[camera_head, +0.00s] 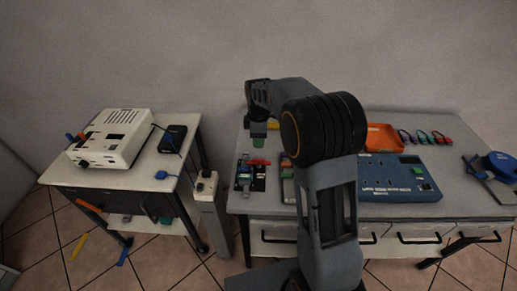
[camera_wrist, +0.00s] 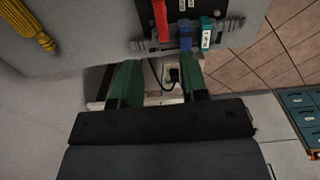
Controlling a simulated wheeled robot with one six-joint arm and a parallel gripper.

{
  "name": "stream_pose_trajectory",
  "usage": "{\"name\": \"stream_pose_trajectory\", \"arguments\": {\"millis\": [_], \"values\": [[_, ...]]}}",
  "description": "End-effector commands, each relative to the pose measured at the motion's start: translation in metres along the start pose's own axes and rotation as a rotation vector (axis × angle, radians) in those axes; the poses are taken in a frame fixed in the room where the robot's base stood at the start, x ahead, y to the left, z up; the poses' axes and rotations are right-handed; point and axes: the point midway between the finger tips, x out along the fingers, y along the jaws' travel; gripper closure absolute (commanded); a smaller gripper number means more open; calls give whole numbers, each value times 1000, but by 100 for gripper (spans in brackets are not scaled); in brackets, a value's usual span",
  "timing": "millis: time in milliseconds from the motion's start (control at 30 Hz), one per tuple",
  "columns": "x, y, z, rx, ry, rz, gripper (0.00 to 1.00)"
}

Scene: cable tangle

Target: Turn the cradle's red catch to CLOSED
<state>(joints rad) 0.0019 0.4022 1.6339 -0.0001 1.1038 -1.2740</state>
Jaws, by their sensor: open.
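The cradle (camera_head: 246,180) sits at the left end of the right-hand bench on a dark panel. Its red catch (camera_head: 259,162) lies along its upper side. In the wrist view the red catch (camera_wrist: 161,20) is at the top, beside a blue piece (camera_wrist: 185,35) and a teal piece (camera_wrist: 206,34) held on the grey cradle (camera_wrist: 232,30). My gripper (camera_head: 258,143) is just behind the catch in the head view. In the wrist view my gripper (camera_wrist: 159,78) has its two green fingers spread, with nothing held between them. The CLOSED marking cannot be read.
A white outlet box (camera_head: 206,186) stands in the gap left of the bench. A blue panel (camera_head: 400,182), an orange tray (camera_head: 384,137) and several coloured cable loops (camera_head: 421,137) lie to the right. A yellow corded thing (camera_wrist: 28,25) shows in the wrist view.

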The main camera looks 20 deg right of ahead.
Motion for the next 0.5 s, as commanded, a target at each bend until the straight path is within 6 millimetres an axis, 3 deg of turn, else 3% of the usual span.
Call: {"name": "stream_pose_trajectory", "arguments": {"millis": [200,500], "values": [[-27,0,0,0,0,0,60],[-37,0,0,-1,0,0,60]]}}
